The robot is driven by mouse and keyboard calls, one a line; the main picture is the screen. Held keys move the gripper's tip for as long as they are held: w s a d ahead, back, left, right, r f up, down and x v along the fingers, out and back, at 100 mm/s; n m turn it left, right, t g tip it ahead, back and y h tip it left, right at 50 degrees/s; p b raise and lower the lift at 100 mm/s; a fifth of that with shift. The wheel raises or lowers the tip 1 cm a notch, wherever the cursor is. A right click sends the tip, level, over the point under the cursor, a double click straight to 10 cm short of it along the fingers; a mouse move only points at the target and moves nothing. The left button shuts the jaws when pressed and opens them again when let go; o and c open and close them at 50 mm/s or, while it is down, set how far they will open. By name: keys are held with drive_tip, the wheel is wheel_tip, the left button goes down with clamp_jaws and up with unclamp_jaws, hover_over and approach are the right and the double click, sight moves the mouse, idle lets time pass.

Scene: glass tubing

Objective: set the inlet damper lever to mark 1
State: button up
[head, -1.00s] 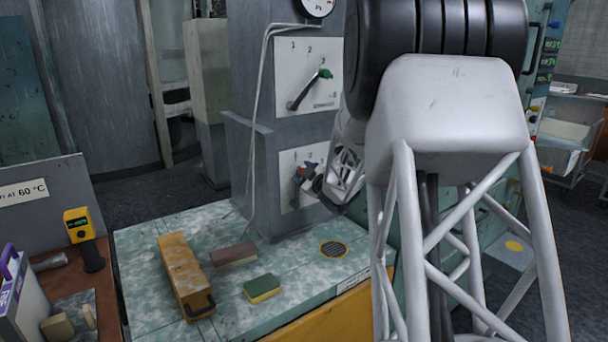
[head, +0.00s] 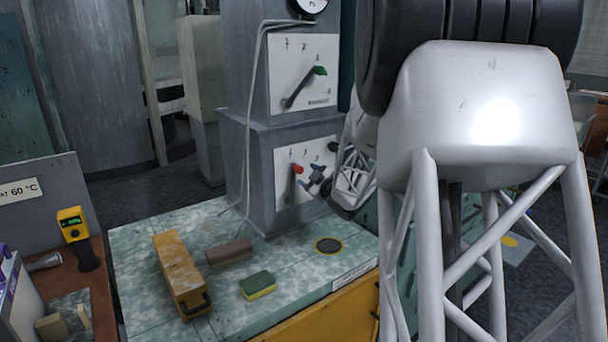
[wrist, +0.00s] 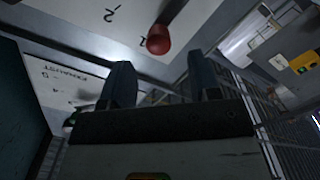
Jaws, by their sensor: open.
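The red-knobbed lever (head: 297,170) is on the lower white panel (head: 284,188) of the grey column, standing nearly upright with its knob below the marks at the panel's top left. Its exact setting is hard to read. My gripper (head: 316,180) is close to the right of the lever in the head view. In the wrist view my gripper (wrist: 161,75) has its two fingers apart with nothing between them. I cannot tell whether a finger touches the knob.
Above is another white panel with a green-knobbed lever (head: 319,71); its EXHAUST lettering (wrist: 82,75) shows in the wrist view. On the bench are a yellow box (head: 178,268), a brown block (head: 229,252), a green-yellow sponge (head: 258,285) and a round drain (head: 329,245).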

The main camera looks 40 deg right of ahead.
drive_tip(key=shift+s, duration=0.8)
drive_tip(key=shift+a, duration=0.1)
drive_tip(key=s+a+r+m+g+h, duration=0.2)
drive_tip(key=s+a+r+m+g, duration=0.15)
drive_tip(key=a, duration=0.55)
drive_tip(key=s+a+r+m+g+h, duration=0.25)
drive_tip(key=s+a, duration=0.25)
drive_tip(key=a, duration=0.4)
drive_tip(key=s+a+f+g+y, duration=0.1)
drive_tip(key=s+a+g, duration=0.2)
drive_tip(key=s+a, duration=0.3)
drive_tip(key=s+a+f+m+g+y, duration=0.1)
drive_tip(key=s+a+g+y, duration=0.1)
drive_tip(key=s+a, duration=0.5)
drive_tip(key=s+a+f+m+g+y, duration=0.1)
drive_tip(key=s+a+g, duration=0.3)
drive_tip(key=s, duration=1.1)
drive_tip(key=a+f, duration=0.1)
drive_tip(key=a, duration=0.2)
